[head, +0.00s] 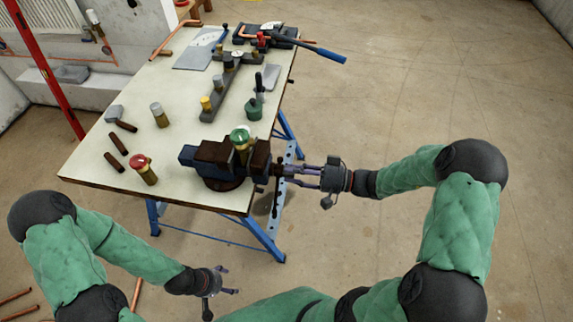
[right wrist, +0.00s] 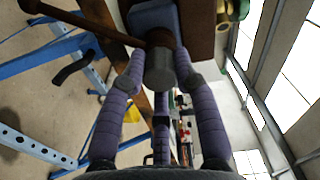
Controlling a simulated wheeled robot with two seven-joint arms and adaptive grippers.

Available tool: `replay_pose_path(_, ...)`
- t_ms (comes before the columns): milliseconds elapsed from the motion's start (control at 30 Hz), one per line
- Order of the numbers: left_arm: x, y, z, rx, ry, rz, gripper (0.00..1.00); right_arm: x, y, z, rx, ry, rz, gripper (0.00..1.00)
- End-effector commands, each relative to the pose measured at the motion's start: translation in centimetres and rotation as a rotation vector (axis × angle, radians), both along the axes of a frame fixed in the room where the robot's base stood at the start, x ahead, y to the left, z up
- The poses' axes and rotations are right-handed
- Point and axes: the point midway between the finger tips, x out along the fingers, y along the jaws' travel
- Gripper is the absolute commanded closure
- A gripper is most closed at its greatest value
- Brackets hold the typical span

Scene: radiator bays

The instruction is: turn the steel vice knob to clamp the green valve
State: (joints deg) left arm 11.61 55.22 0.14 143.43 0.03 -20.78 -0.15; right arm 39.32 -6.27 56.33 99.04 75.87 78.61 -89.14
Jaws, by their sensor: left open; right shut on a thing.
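The blue and brown vice (head: 215,158) stands at the near right corner of the workbench. The green-capped valve (head: 240,139) stands upright between its jaws; I cannot tell whether the jaws touch it. The steel vice knob (right wrist: 160,68) is a short grey cylinder at the end of the vice's screw. My right gripper (head: 287,172) reaches in from the right and is shut on the knob. In the right wrist view its purple fingers (right wrist: 162,100) sit around the knob. My left gripper (head: 228,280) is open and empty, low in front of the bench.
The workbench (head: 90,160) carries a red-capped valve (head: 143,168), a grey-capped valve (head: 159,115), loose tools and a dark rail (head: 222,88) with several fittings. A blue-handled pipe bender (head: 320,52) lies at the back, its handle past the edge. The floor to the right is clear.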

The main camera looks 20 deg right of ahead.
Motion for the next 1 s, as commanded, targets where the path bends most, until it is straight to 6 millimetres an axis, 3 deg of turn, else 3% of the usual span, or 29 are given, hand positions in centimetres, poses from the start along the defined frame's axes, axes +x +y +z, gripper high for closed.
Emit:
replay_pose_path(33,0.0,0.0,1.0,0.0,0.0,0.0,0.27,0.0,0.0,0.4,0.029,0.049,-0.001,1.0)
replay_pose_path(1000,0.0,0.0,10.9,0.0,0.0,0.0,0.27,0.0,-0.1,0.3,0.647,1.056,-0.005,1.0)
